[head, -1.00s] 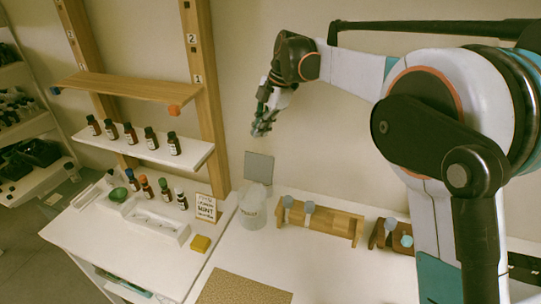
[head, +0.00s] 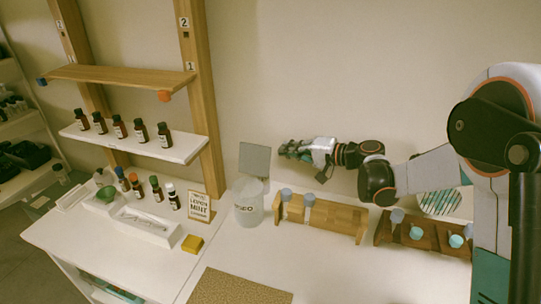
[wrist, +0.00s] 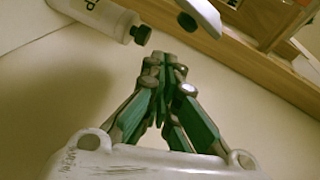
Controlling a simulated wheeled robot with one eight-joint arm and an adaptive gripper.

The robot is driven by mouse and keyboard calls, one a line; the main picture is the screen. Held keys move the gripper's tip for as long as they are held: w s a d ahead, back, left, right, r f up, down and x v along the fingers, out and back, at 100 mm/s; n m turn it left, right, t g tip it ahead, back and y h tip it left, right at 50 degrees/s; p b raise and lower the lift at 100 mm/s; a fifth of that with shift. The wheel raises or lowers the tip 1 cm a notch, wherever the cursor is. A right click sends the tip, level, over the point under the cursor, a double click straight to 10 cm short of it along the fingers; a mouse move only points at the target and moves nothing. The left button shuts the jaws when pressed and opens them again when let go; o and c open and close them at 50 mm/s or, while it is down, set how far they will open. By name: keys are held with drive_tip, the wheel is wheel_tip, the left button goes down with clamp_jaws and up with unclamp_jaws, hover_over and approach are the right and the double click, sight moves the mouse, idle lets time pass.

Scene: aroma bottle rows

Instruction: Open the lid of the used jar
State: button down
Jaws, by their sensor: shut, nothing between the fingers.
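The pale translucent jar (head: 247,208) with dark lettering stands on the white table in the head view. A flat grey square panel (head: 255,158) stands upright just above and behind its top. I cannot tell whether this panel is the jar's lid. In the wrist view a pale lettered cylinder (wrist: 98,18), seemingly the jar, lies at the upper left; a small dark knob is at its end. My gripper (head: 286,149) is shut and empty, pointing left, above and to the right of the jar. Its closed fingertips (wrist: 166,62) also show in the wrist view.
A wooden rack (head: 330,218) with blue-grey-topped items stands right of the jar. A darker rack (head: 425,238) is further right. A yellow block (head: 192,244), a sign (head: 199,206) and several bottles are to the left. A brown mat (head: 240,288) lies in front.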

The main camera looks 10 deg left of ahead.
sight(256, 159)
drive_tip(key=a+m+t+y+b, duration=0.1)
drive_tip(key=a+m+t+b, duration=0.1)
drive_tip(key=a+m+b, duration=0.2)
drive_tip(key=shift+s+a+f+m+b, duration=0.2)
drive_tip(key=shift+a+m+b, duration=0.2)
drive_tip(key=shift+a+m, duration=0.45)
idle(0.3)
drive_tip(key=shift+a, duration=0.15)
drive_tip(key=shift+s+a+r+p, duration=0.1)
drive_tip(key=shift+s+r+p, duration=0.55)
drive_tip(key=shift+s+r, duration=0.45)
drive_tip(key=shift+s+f, duration=0.1)
drive_tip(key=shift+s, duration=0.1)
